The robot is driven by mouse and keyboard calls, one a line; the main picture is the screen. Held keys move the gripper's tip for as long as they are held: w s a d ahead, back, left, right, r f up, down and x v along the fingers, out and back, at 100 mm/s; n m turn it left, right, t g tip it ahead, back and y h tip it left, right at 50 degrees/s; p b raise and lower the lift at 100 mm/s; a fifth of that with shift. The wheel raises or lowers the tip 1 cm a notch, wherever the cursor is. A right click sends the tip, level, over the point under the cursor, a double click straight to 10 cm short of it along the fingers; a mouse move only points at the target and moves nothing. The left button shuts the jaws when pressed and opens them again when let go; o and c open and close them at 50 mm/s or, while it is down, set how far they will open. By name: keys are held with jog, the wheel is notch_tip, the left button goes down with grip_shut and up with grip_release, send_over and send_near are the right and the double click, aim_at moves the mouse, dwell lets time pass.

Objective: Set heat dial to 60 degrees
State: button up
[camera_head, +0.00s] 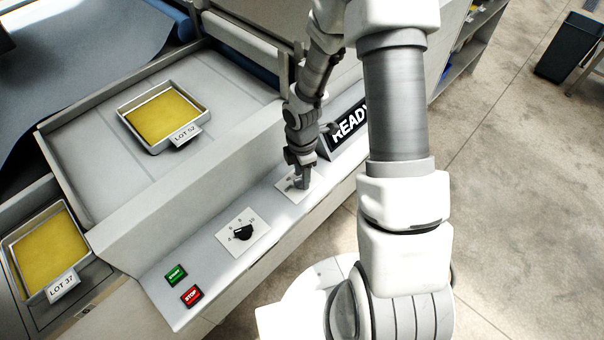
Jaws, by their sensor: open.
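The sloped control ledge carries two white dial plates. The nearer dial (242,233) has a black knob on a white plate with small marks around it, too small to read surely. The farther dial plate (286,186) lies under my gripper (301,184), which points down over it. My fingers hide most of that plate and its knob, so I cannot tell its setting or whether the fingers touch it. The open jaws are hard to make out at this size. I cannot read which dial is the heat dial.
A green START button (175,274) and a red STOP button (191,295) sit at the ledge's near left end. A READY sign (348,128) stands close right of my wrist. Trays labelled LOT 52 (150,140) and LOT 37 (18,275) hold yellow sheets.

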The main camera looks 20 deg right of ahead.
jog(key=shift+c, duration=0.3)
grip_shut()
jog(key=shift+m, duration=0.3)
jog(key=m+b, duration=0.2)
jog(key=m, duration=0.2)
jog(key=m+b, duration=0.2)
jog(key=m, duration=0.2)
jog(key=shift+m, duration=0.3)
jog(key=m+b, duration=0.2)
jog(key=m, duration=0.2)
jog(key=shift+m, duration=0.3)
jog(key=shift+m+b, duration=0.8)
jog(key=shift+m, duration=1.3)
